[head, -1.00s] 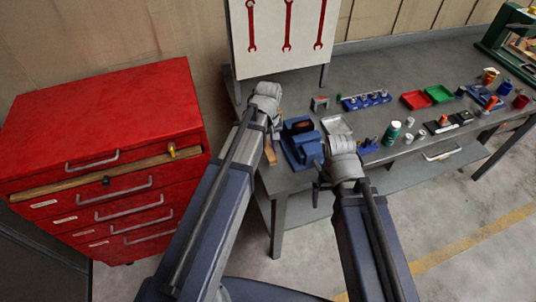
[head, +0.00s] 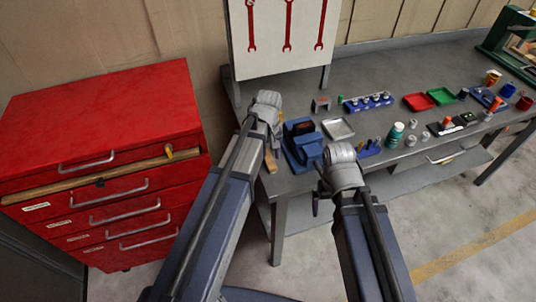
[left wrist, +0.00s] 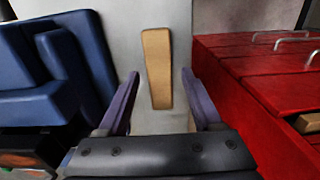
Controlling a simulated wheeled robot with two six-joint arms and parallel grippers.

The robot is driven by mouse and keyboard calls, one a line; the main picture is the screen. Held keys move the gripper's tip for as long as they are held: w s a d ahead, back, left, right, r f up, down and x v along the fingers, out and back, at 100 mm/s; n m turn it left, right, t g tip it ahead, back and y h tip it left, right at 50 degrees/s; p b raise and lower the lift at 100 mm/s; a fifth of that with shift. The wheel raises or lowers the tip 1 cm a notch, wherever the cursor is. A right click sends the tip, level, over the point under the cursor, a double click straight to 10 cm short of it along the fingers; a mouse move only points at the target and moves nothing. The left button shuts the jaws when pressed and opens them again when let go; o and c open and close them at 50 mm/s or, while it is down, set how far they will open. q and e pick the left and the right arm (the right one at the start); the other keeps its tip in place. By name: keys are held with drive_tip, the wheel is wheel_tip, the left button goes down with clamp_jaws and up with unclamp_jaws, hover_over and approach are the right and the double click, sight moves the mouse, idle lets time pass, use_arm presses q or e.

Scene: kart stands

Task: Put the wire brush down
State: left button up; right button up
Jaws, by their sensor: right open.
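The wire brush shows as a plain wooden strip (left wrist: 157,68) in the left wrist view, lying on the grey bench top. Its bristles cannot be made out. In the head view a short piece of the wood (head: 271,162) shows at the bench's left end, beside the blue vise (head: 302,145). My left gripper (left wrist: 161,74) is open, with one finger on each side of the wood and a visible gap on both sides. My right gripper (head: 319,195) is open in front of the bench edge; its fingertips are hard to make out.
A red drawer cabinet (head: 105,95) stands left of the bench (head: 390,80). A grey tray (head: 338,128), red tray (head: 418,101), green tray (head: 441,96) and several small parts lie on the bench. A tool board (head: 285,35) stands behind.

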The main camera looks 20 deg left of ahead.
sight(268, 157)
use_arm(q)
wheel_tip(268, 157, up, 12)
drive_tip(key=p, duration=1.3)
drive_tip(key=s+d+m+y, duration=0.1)
drive_tip(key=s+d+m, duration=0.9)
drive_tip(key=s, duration=0.4)
drive_tip(key=shift+s+d+r+m+b, duration=0.25)
drive_tip(key=shift+s+d+m+b, duration=0.05)
drive_tip(key=shift+d+b, duration=0.05)
drive_tip(key=shift+f, duration=0.1)
wheel_tip(268, 157, down, 5)
drive_tip(key=b, duration=0.4)
drive_tip(key=shift+r+b, duration=0.2)
drive_tip(key=shift+b, duration=0.15)
